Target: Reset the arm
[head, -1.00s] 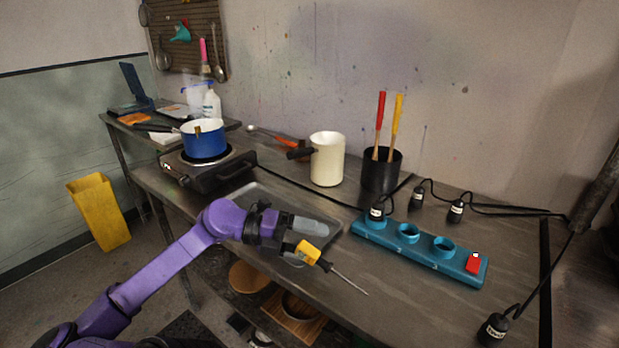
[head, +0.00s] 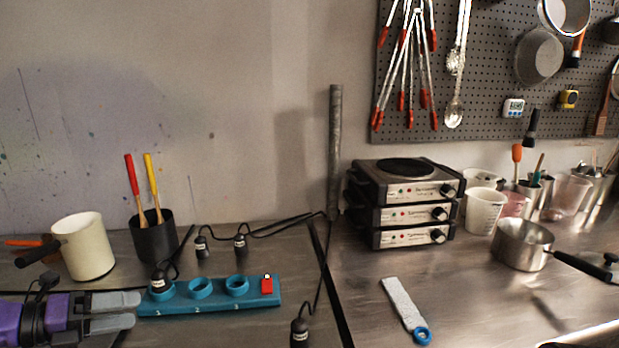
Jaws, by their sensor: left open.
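My left gripper (head: 136,309) shows at the lower left of the head view, at the end of my purple arm. Its two grey fingers are apart, with nothing visible between them. It points right, close to the left end of the teal power strip (head: 210,303). I cannot tell whether it touches the strip. My right arm and gripper are not in view.
A black plug (head: 160,280) sits in the strip's left socket; two sockets are empty. Loose plugs lie behind, and another plug (head: 300,332) is in front. A cream pot (head: 85,247), black utensil cup (head: 154,240), stacked hotplates (head: 408,215) and saucepan (head: 522,245) stand around.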

